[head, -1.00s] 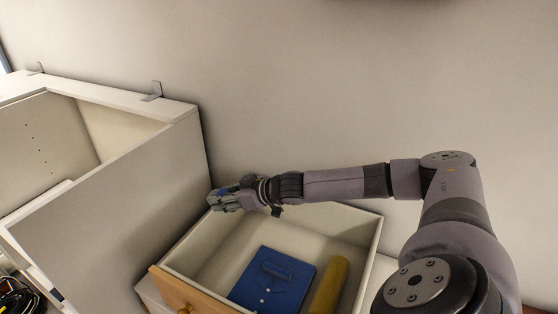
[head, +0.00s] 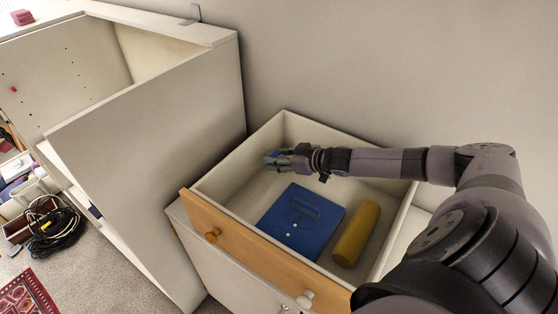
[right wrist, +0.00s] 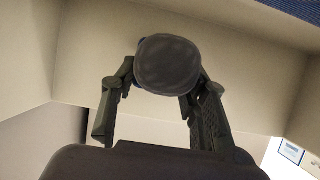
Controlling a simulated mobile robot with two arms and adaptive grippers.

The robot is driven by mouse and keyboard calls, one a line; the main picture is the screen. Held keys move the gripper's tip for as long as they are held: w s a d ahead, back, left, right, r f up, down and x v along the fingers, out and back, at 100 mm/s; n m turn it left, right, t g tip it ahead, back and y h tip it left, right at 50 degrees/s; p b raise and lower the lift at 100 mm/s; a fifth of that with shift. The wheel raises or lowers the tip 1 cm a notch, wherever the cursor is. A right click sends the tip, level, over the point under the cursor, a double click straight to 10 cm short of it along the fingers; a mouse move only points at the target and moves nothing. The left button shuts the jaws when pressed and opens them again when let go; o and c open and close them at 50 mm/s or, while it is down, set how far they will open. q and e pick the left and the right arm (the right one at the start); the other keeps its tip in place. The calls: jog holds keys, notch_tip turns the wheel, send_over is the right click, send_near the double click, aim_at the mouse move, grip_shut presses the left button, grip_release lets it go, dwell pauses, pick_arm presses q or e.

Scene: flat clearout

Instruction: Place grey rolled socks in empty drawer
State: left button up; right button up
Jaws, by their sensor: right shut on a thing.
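My right gripper (head: 276,159) is over the far left part of the open drawer (head: 228,183). In the right wrist view it is shut on a rounded grey bundle, the grey rolled socks (right wrist: 168,64), held between the fingertips. In the head view the socks are hard to make out at the fingers. The drawer has white walls and a wooden front with knobs. It is not empty: a flat blue item (head: 292,240) and a yellow roll (head: 357,234) lie in it. I cannot tell the gripper's exact height above the drawer floor. My left gripper is not in view.
A tall white cabinet (head: 155,135) stands close on the left of the drawer. A plain wall (head: 390,60) is behind. Black coiled cable (head: 52,230) and a red patterned rug (head: 28,298) lie on the floor at far left.

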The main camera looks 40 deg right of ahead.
aim_at(278, 178)
notch_tip(278, 178, down, 5)
jog(key=shift+f, duration=0.1)
dwell(0.3)
jog(key=shift+f, duration=0.15)
jog(key=o, duration=1.1)
jog(key=shift+o, duration=0.2)
